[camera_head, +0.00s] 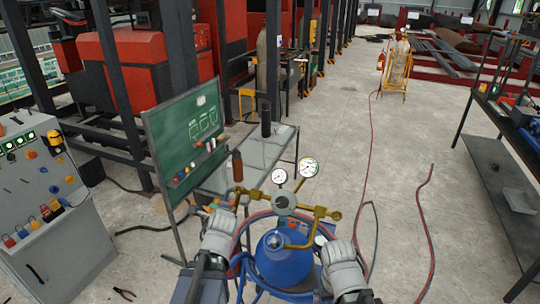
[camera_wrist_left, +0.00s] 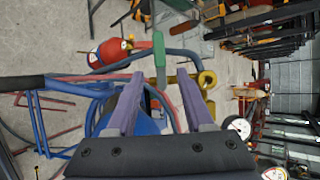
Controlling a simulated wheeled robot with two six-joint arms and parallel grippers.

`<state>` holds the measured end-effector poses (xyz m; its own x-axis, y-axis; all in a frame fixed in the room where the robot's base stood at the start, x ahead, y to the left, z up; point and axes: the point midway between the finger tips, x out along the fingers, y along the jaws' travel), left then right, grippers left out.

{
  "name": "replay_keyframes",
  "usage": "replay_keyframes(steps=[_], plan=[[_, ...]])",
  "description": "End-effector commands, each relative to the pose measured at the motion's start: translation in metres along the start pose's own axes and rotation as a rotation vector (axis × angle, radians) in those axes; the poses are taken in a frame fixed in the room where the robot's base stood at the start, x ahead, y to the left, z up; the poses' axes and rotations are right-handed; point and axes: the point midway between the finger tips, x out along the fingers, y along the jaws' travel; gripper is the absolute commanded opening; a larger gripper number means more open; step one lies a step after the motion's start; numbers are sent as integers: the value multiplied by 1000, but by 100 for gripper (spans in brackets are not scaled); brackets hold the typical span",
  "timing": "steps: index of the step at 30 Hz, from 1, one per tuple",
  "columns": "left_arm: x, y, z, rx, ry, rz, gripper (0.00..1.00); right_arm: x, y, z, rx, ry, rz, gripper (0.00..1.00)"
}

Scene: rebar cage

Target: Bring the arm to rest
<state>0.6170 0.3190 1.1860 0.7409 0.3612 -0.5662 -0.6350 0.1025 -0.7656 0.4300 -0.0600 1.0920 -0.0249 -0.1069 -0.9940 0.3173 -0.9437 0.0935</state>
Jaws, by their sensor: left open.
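My left gripper (camera_head: 234,204) is beside the brass regulator (camera_head: 284,202) at its left end, above the blue gas cylinder (camera_head: 285,262). In the left wrist view the two fingers of my left gripper (camera_wrist_left: 160,76) are apart with nothing clamped between them. A green bar (camera_wrist_left: 159,48) shows just beyond the gap; I cannot tell its distance. The regulator (camera_wrist_left: 206,80) and the cylinder (camera_wrist_left: 148,126) also show there, partly behind the fingers. My right gripper (camera_head: 330,240) is to the right of the cylinder; its fingers are too unclear to read.
A control cabinet (camera_head: 50,200) with buttons and padlocks stands at left. A green board (camera_head: 186,134) and a metal table (camera_head: 250,158) stand in front. Red hoses (camera_head: 424,215) lie on the floor at right, near a dark workbench (camera_head: 505,185). Pliers (camera_head: 124,294) lie lower left.

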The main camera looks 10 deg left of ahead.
Motion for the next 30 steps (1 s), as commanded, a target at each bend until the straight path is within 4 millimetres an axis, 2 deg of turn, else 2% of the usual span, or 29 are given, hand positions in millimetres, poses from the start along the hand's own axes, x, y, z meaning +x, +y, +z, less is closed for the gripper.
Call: replay_keyframes(steps=[4,8,12,15,21,25,27,30], plan=[[-1,10,-10,-110,18,55,52,0,0,0,0,0,0,100],[-7,38,-36,-400,41,215,52,0,0,0,0,0,0,100],[-25,74,-73,-769,10,451,52,0,0,0,0,0,0,100],[-41,95,-94,-978,-50,599,52,0,0,0,0,0,0,100],[-75,126,-126,-1270,-213,832,52,0,0,0,0,0,0,100],[-97,142,-144,-1403,-340,952,52,2,0,0,0,0,0,100],[-96,164,-170,-1327,-322,950,52,28,-3,-2,-2,0,0,100],[-102,184,-195,-1246,-316,954,52,46,-4,-3,-4,0,1,100]])
